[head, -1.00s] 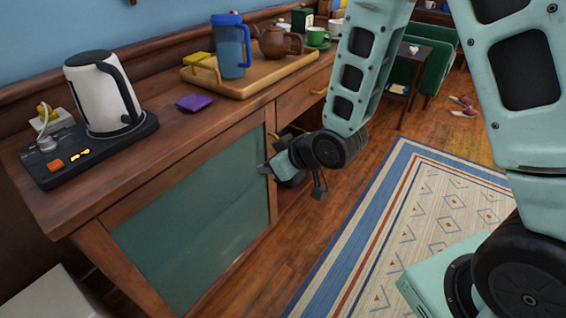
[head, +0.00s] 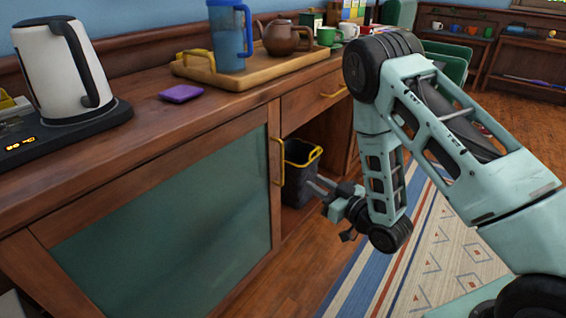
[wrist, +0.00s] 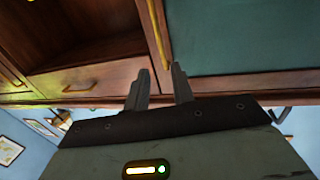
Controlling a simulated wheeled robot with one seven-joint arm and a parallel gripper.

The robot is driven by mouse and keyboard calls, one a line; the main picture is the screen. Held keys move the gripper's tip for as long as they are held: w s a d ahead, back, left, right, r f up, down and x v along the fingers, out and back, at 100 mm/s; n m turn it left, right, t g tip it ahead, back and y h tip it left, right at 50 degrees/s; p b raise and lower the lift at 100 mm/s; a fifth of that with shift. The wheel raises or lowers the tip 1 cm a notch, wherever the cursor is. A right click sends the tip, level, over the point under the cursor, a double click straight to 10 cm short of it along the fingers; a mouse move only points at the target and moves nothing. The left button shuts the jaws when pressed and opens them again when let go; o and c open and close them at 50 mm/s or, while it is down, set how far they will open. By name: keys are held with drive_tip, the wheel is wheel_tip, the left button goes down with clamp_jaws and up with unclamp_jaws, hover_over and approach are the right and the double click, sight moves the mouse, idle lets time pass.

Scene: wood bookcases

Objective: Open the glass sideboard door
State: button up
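The glass sideboard door (head: 165,215) has a dark green pane in a wood frame and looks shut. Its upright yellow handle (head: 278,162) is on the right edge of the door. My gripper (head: 318,188) is right of the handle in the head view, in front of the open niche, apart from the handle. In the wrist view my gripper (wrist: 159,80) is open and empty, its two fingers apart. There the yellow handle (wrist: 157,32) lies beyond the fingertips, roughly in line with the gap, beside the door's green pane (wrist: 235,35).
A dark bin (head: 300,172) stands in the open niche right of the door. The sideboard top holds a kettle (head: 62,68), a purple item (head: 181,94) and a wood tray (head: 262,77) with a blue pitcher (head: 229,38) and teapot (head: 280,36). A striped rug (head: 440,260) covers the floor at right.

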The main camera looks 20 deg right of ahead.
sight(282, 162)
drive_tip(key=p+x, duration=0.1)
drive_tip(key=x, duration=1.3)
drive_tip(key=shift+w+p, duration=0.15)
drive_tip(key=shift+p, duration=0.2)
drive_tip(key=shift+c, duration=0.2)
clamp_jaws()
